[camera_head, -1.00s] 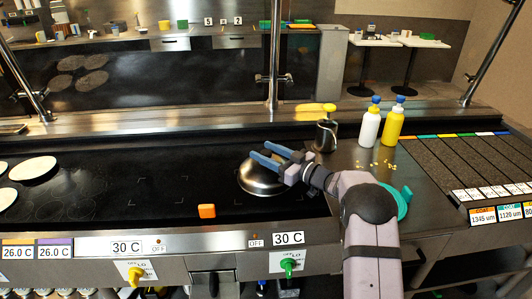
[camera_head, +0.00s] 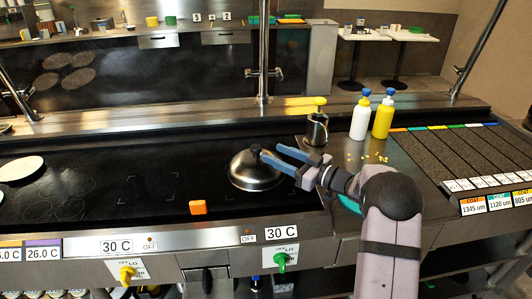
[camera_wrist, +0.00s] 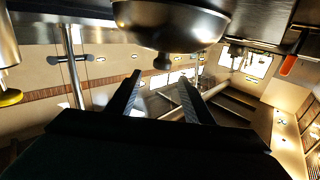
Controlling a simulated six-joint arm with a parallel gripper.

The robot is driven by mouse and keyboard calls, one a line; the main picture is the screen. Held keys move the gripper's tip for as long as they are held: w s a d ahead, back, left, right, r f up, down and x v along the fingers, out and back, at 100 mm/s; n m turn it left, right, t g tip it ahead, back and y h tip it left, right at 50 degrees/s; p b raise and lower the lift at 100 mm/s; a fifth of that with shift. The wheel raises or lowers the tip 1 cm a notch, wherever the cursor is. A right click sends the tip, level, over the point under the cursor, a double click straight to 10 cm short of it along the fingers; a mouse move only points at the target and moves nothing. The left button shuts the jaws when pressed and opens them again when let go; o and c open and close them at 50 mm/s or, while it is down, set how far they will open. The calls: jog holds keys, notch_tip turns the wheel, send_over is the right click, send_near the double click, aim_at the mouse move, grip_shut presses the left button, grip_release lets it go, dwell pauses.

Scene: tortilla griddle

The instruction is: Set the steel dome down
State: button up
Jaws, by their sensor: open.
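The steel dome (camera_head: 256,173) sits rim down on the black griddle (camera_head: 120,185), with its dark knob (camera_head: 255,149) on top. My gripper (camera_head: 271,153) is to the dome's right at knob height, its two blue fingers spread and pointing left. In the wrist view the picture is upside down: the dome (camera_wrist: 172,22) is at the top and its knob (camera_wrist: 163,61) points down. My open fingers (camera_wrist: 160,88) stand apart there with nothing between them, and the knob shows clear just beyond their tips.
A white disc (camera_head: 20,168) lies at far left.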

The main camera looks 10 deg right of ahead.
jog(key=shift+v, duration=1.75)
jog(key=shift+r, duration=0.1)
